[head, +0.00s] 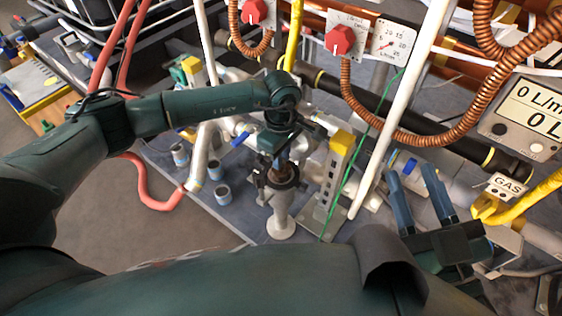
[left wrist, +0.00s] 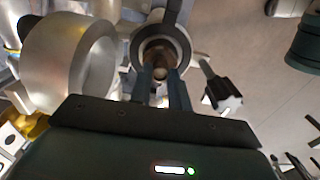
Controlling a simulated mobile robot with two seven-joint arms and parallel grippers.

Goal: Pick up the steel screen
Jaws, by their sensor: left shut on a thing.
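My left gripper (head: 278,160) points down into a dark ring (head: 283,177) on top of a pale metal stand (head: 281,222). In the left wrist view its two fingers (left wrist: 163,82) are close together, shut on a small brownish metal piece (left wrist: 161,71) inside the ring (left wrist: 161,45). This piece appears to be the steel screen; most of it is hidden by the ring and fingers. I cannot tell whether it is clear of the ring. My right gripper (head: 409,179) is open and empty at the lower right.
A large silver cylinder (left wrist: 72,62) stands close beside the left gripper, and a black knob (left wrist: 223,92) is on its other side. Several small grey cups (head: 222,194) stand left of the stand. A yellow-topped block (head: 341,143), a green wire and white pipes crowd its right.

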